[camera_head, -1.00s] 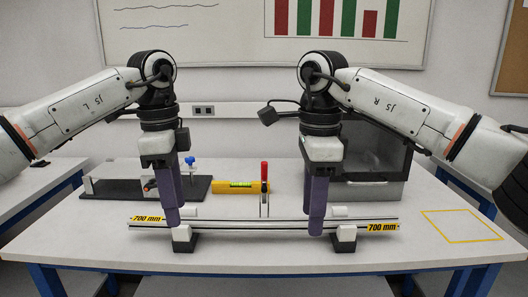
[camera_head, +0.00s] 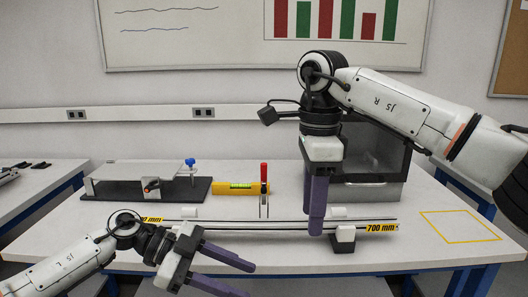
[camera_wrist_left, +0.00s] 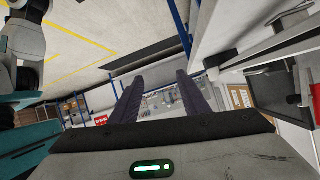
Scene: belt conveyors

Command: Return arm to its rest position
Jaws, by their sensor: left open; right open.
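My left gripper (camera_head: 238,278) is low at the table's front edge in the head view, its two purple fingers apart and pointing right. Nothing is between them. In the left wrist view its fingers (camera_wrist_left: 160,95) also stand apart and empty. My right gripper (camera_head: 318,205) points down above the right end of a long metal rail labelled 700 mm (camera_head: 290,230). Its fingers overlap in this view, and nothing shows held in them. The rail lies on a black and white support block (camera_head: 343,240); my left gripper and wrist hide part of its left end.
A yellow level (camera_head: 235,187) and a red-handled clamp (camera_head: 264,175) stand behind the rail. A black fixture board (camera_head: 130,190) is at the back left, and a grey box-shaped machine (camera_head: 370,165) at the back right. A yellow taped outline (camera_head: 460,226) on the right is empty.

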